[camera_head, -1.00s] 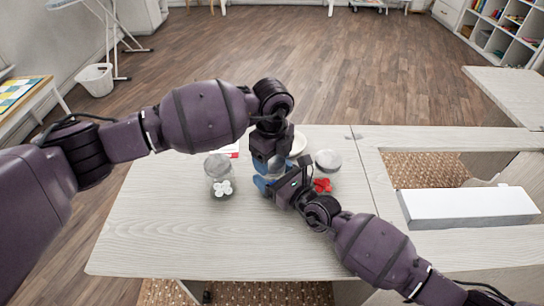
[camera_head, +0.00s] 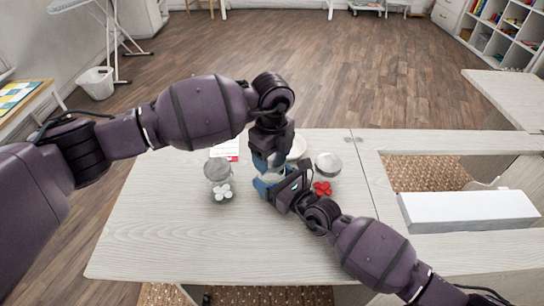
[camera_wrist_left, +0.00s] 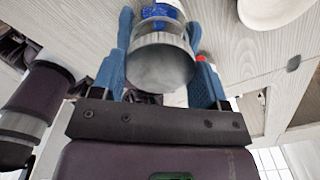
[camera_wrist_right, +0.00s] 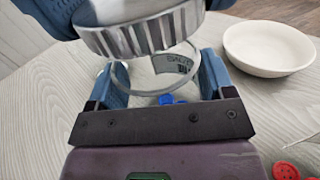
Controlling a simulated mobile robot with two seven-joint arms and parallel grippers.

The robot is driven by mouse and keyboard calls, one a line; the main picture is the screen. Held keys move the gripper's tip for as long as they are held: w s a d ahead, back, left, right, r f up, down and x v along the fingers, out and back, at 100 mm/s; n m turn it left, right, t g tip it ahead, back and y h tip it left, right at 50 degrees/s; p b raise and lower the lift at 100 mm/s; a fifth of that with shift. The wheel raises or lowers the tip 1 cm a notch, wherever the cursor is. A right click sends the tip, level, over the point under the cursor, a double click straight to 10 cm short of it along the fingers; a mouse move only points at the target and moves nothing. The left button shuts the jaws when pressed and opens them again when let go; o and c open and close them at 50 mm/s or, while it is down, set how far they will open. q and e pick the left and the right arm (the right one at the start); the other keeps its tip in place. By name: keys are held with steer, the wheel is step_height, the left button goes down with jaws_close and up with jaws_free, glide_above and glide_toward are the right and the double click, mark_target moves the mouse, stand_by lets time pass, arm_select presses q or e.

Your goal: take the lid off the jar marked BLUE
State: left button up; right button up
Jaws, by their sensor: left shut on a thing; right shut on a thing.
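My left gripper (camera_head: 268,164) points down over the middle jar and is shut on its silver ridged lid (camera_wrist_right: 145,36); the lid also shows between the blue fingers in the left wrist view (camera_wrist_left: 162,66). My right gripper (camera_wrist_right: 163,72) is shut on the clear glass jar, whose label (camera_wrist_right: 174,63) shows lettering I cannot read surely. Blue pieces (camera_wrist_right: 168,99) lie inside the jar. In the right wrist view the lid appears raised above the jar's rim, with a gap between. In the head view the grippers hide most of the jar.
A lidded jar of white pieces (camera_head: 221,192) stands left and one of red pieces (camera_head: 322,188) right, close to the grippers. A white bowl (camera_wrist_right: 268,48) is behind. A card (camera_head: 228,151) lies at the back. The table front (camera_head: 200,245) is clear.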

mark_target(272, 158)
arm_select(q)
steer(key=shift+r, duration=0.15)
steer(key=shift+r, duration=1.95)
arm_select(e)
steer(key=o, duration=1.7)
